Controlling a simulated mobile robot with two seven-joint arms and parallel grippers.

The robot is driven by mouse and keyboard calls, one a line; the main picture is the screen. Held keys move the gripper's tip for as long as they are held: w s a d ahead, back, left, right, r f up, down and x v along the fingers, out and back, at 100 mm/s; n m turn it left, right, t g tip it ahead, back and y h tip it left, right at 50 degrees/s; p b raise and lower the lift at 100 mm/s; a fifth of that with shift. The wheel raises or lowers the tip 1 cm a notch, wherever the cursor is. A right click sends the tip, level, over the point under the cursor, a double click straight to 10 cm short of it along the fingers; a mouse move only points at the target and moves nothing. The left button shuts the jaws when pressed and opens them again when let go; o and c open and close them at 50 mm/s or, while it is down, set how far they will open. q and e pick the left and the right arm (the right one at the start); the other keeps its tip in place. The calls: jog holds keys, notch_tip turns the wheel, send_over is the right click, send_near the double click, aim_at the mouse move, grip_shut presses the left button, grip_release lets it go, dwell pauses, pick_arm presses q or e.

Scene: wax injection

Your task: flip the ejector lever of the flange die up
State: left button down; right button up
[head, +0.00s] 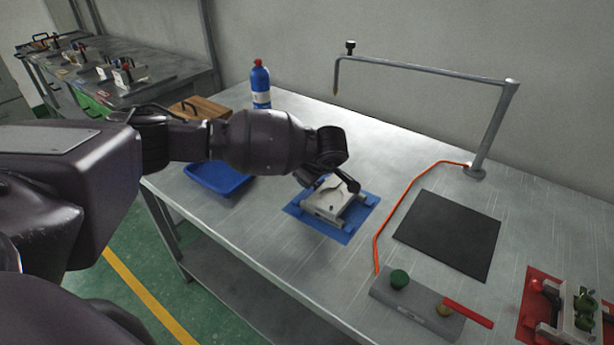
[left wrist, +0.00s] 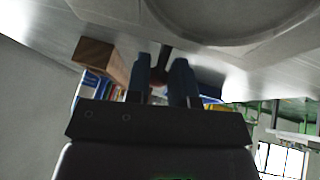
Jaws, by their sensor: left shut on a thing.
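A pale grey metal die (head: 328,204), which I take for the flange die, sits on a blue mat (head: 353,224) in the middle of the metal table. My left gripper (head: 325,183) reaches over it from the left and hides part of its top. In the left wrist view, the two blue-grey fingers of my left gripper (left wrist: 165,82) are shut around a small reddish-brown round thing (left wrist: 158,77), by its place the lever's knob. The lever's own angle cannot be made out. My right gripper is not in view.
A blue tray (head: 217,190), a wooden box (head: 205,105) and a blue bottle (head: 260,84) stand behind and left. A metal stand (head: 492,130), orange hose (head: 399,208), black mat (head: 448,235), grey plate (head: 410,303) and another die (head: 565,312) on a red mat are right.

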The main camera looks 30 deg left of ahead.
pick_arm(q)
jog(key=c, duration=1)
grip_release()
jog(key=shift+d+r, duration=0.3)
jog(key=shift+r, duration=0.15)
jog(key=p+v, duration=0.1)
jog(key=v, duration=0.8)
jog(key=shift+s+r, duration=0.2)
jog(key=shift+r, duration=0.1)
jog(key=shift+d, duration=0.15)
jog(key=shift+f, duration=0.1)
